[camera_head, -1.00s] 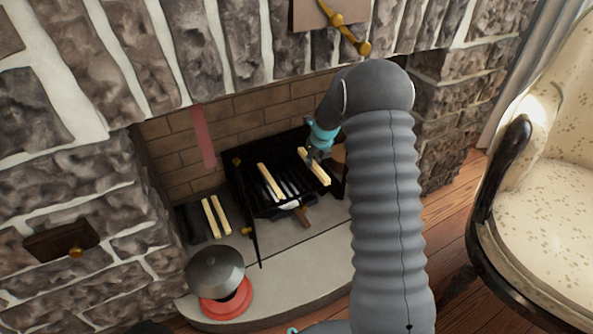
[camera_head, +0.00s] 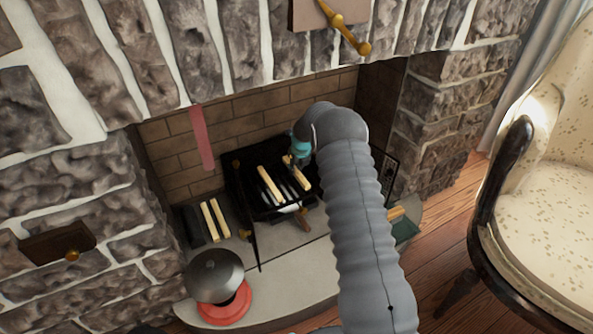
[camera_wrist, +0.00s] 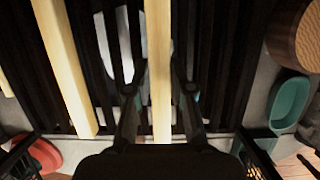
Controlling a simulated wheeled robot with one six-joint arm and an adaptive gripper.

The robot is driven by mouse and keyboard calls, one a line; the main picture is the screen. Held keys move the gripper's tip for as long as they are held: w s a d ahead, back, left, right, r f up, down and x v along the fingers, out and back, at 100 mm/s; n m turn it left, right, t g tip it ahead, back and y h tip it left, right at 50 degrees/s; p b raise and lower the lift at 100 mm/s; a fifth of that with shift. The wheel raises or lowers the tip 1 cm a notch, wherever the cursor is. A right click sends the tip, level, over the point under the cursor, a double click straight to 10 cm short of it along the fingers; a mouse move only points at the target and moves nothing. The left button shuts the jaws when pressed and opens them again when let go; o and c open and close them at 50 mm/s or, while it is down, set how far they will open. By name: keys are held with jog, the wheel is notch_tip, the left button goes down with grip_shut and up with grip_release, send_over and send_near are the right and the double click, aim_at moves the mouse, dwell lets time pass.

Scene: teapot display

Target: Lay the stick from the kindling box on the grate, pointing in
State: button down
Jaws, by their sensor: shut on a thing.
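My gripper (camera_head: 290,159) is shut on a pale stick (camera_head: 300,176) over the right part of the black grate (camera_head: 234,180). In the wrist view the two fingers of my gripper (camera_wrist: 159,98) close in on both sides of the held stick (camera_wrist: 158,60), which runs lengthwise along the grate bars. I cannot tell whether it touches the bars. Another pale stick (camera_head: 269,186) lies on the grate to its left, pointing in, and also shows in the wrist view (camera_wrist: 65,65). A box is not clearly made out; two sticks (camera_head: 214,220) lie in a dark holder at the left.
A grey dome (camera_head: 215,275) rests on a red round base (camera_head: 228,307) at the front left of the hearth. A dark green container (camera_head: 405,231) stands at the right, partly behind my arm. The brick back wall (camera_head: 255,127) bounds the firebox. An armchair (camera_head: 545,220) stands right.

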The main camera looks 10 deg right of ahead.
aim_at(299, 173)
jog(key=shift+f, duration=0.3)
jog(key=shift+f, duration=0.2)
jog(key=c, duration=1)
grip_release()
jog(key=shift+r, duration=0.1)
jog(key=shift+p+v, duration=0.4)
jog(key=shift+v, duration=3.4)
